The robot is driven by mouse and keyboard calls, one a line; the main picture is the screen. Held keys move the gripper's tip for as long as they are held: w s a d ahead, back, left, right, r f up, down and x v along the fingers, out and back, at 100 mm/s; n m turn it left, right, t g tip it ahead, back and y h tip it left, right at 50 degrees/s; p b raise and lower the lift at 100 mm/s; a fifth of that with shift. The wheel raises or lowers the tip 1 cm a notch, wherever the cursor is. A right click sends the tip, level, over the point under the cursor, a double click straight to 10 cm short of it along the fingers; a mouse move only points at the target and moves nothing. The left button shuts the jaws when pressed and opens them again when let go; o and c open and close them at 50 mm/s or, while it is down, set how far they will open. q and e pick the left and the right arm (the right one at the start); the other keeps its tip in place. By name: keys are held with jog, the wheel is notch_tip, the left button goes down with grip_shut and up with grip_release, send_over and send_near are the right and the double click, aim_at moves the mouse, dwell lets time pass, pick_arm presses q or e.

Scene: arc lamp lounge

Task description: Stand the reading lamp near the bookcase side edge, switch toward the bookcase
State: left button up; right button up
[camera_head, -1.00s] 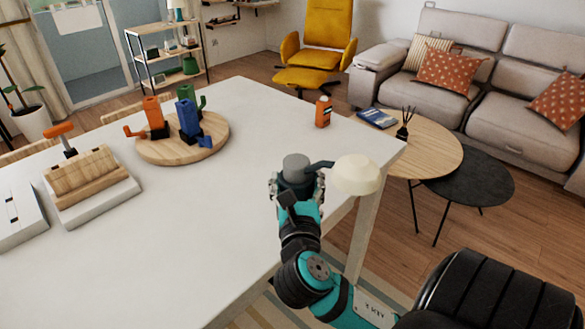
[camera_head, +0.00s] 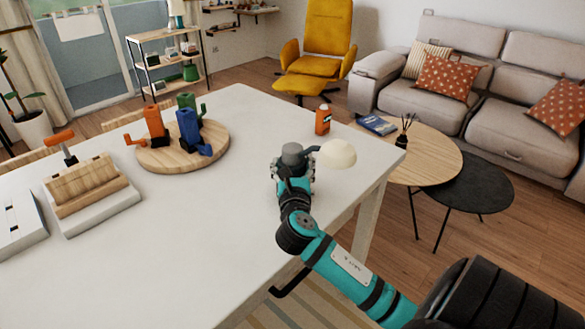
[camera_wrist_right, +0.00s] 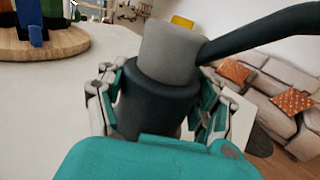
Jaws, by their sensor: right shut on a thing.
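The reading lamp shows a grey cylindrical top (camera_head: 292,149), a dark side arm and a cream domed shade (camera_head: 338,153) pointing right. My right gripper (camera_head: 291,170) is shut on its dark body, over the table's right part near the right edge. In the right wrist view the fingers close around the dark body (camera_wrist_right: 155,100), with the grey top above and the dark arm reaching up right. The lamp looks upright. Its base is hidden, so I cannot tell whether it touches the table. I cannot make out its switch. My left gripper is not in view.
The white table (camera_head: 190,230) has a round wooden board (camera_head: 155,158) with orange, blue and green pieces. An orange bottle (camera_head: 323,120) stands near the far right corner. An open shelf unit (camera_head: 142,66) stands behind. The table between board and lamp is clear.

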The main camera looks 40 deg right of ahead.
jog(key=shift+f, duration=0.25)
jog(key=shift+f, duration=0.15)
jog(key=o, duration=1.7)
jog(key=shift+o, duration=0.2)
jog(key=b+v, duration=0.1)
jog(key=v, duration=1.1)
